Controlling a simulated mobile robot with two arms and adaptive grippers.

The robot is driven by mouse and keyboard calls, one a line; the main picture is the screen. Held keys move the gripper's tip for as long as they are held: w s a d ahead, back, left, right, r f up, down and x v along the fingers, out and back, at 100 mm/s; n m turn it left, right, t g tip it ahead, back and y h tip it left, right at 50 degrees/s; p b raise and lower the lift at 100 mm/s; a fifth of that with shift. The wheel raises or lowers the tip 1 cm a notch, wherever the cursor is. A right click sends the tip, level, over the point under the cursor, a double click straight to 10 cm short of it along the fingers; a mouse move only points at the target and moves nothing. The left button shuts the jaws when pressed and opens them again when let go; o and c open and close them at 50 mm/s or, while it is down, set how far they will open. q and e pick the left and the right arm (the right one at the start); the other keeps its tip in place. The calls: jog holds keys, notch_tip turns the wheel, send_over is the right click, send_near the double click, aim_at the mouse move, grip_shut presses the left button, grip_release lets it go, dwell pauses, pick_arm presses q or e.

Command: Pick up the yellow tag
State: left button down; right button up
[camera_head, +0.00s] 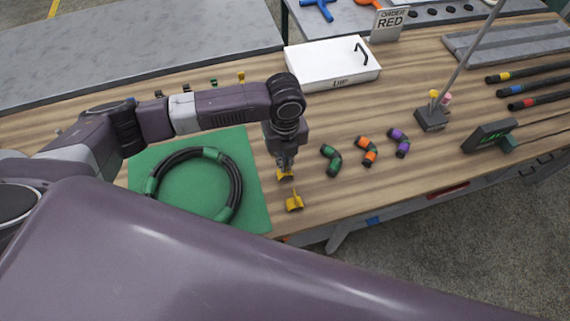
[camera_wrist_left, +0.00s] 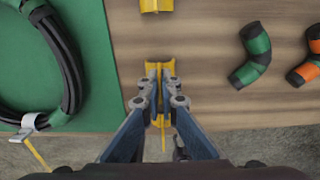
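One yellow tag (camera_wrist_left: 160,68) is between the fingertips of my left gripper (camera_wrist_left: 160,92). It has a wider base and a thin upright part, and the fingers are closed on that thin part. In the head view my left gripper (camera_head: 285,168) points down, with this yellow tag at its tips, apparently raised above the table. A second, similar yellow piece (camera_head: 294,202) lies on the wood near the front edge. That piece also shows cut off at the top of the wrist view (camera_wrist_left: 155,5). My right gripper is not in view.
A green mat (camera_head: 255,215) with a coiled black hose (camera_head: 238,180) lies left of the gripper. A white box (camera_head: 330,62) stands behind. Bare wood surrounds the second yellow piece.

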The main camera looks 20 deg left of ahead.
pick_arm(q)
notch_tip(320, 180, up, 20)
jog(key=b, duration=0.2)
jog(key=shift+f+b, duration=0.25)
jog(key=shift+b, duration=0.1)
dwell(1.4)
